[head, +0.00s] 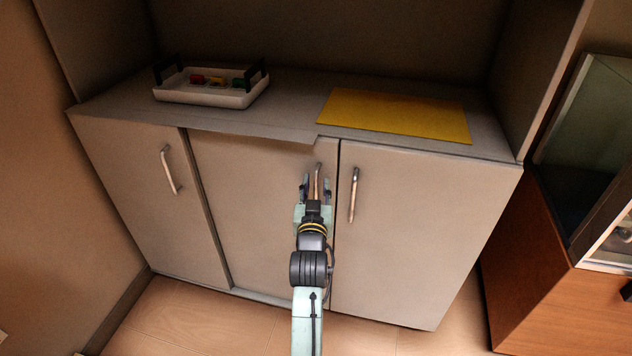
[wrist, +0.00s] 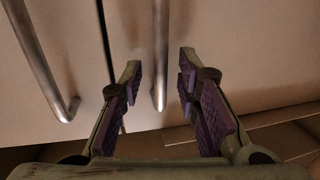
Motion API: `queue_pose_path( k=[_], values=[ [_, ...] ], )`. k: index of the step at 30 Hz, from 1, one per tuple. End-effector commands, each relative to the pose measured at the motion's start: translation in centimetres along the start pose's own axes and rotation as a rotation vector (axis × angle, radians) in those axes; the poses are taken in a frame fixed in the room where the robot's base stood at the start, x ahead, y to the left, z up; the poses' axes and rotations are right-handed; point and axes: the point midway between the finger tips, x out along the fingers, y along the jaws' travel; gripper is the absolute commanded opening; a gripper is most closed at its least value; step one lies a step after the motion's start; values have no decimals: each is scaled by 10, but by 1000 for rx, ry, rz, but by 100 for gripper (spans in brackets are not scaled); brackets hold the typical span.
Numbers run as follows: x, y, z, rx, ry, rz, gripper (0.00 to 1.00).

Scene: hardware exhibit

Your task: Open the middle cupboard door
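The middle cupboard door (head: 255,200) is a plain beige panel between the left and right doors. In the wrist view the handle (wrist: 160,50) runs between the two open fingertips (wrist: 159,75), with a visible gap on each side. The lower part of the handle is hidden by the gripper in the head view.
The right door's handle (head: 353,195) is close beside my gripper; the left door's handle (head: 170,170) is farther off. On the countertop are a white tray (head: 205,97) with small coloured items and a yellow mat (head: 395,113). A wooden cabinet (head: 535,275) stands at the right.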

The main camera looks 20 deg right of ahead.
Motion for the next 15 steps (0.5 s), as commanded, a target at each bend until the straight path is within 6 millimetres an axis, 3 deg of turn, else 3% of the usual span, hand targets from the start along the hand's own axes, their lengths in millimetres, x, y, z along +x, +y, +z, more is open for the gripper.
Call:
queue_pose_path(
  k=[12, 15],
  values=[
    [11, 0, 0, 0, 1, -1, 30],
    [10, 0, 0, 0, 1, -1, 24]
  ],
)
